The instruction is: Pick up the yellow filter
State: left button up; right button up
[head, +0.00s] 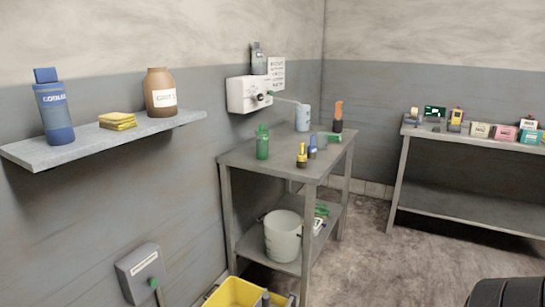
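I cannot tell for sure which thing is the yellow filter. A small upright item with a yellow top and dark base (301,156) stands near the front edge of the grey table (246,156). Next to it is a similar item with a blue top (312,147). A folded yellow stack (117,121) lies on the wall shelf (60,150) at the left, between a blue bottle (54,108) and a brown jar (160,92). A small item with yellow on it (456,118) stands on the right bench (470,138). Neither of my grippers is in view.
The table also holds a green bottle (262,142), a pale cup (303,117) and an orange-topped item (338,116). A bucket (283,236) stands on its lower shelf. A yellow bin (236,293) is at the bottom. Floor (365,260) between table and bench is clear.

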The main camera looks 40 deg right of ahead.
aim_at(301, 162)
jog(key=l+u, duration=0.45)
jog(key=l, duration=0.45)
jog(key=k+l+u, duration=0.1)
jog(key=l+u, duration=0.35)
jog(key=l, duration=0.45)
jog(key=k+l, duration=0.1)
jog(key=l, duration=0.35)
jog(key=k+l+u, duration=0.1)
jog(key=l, duration=0.35)
jog(key=k+l, duration=0.1)
jog(key=l, duration=0.4)
jog(key=k+l+u, duration=0.1)
jog(key=l, duration=0.35)
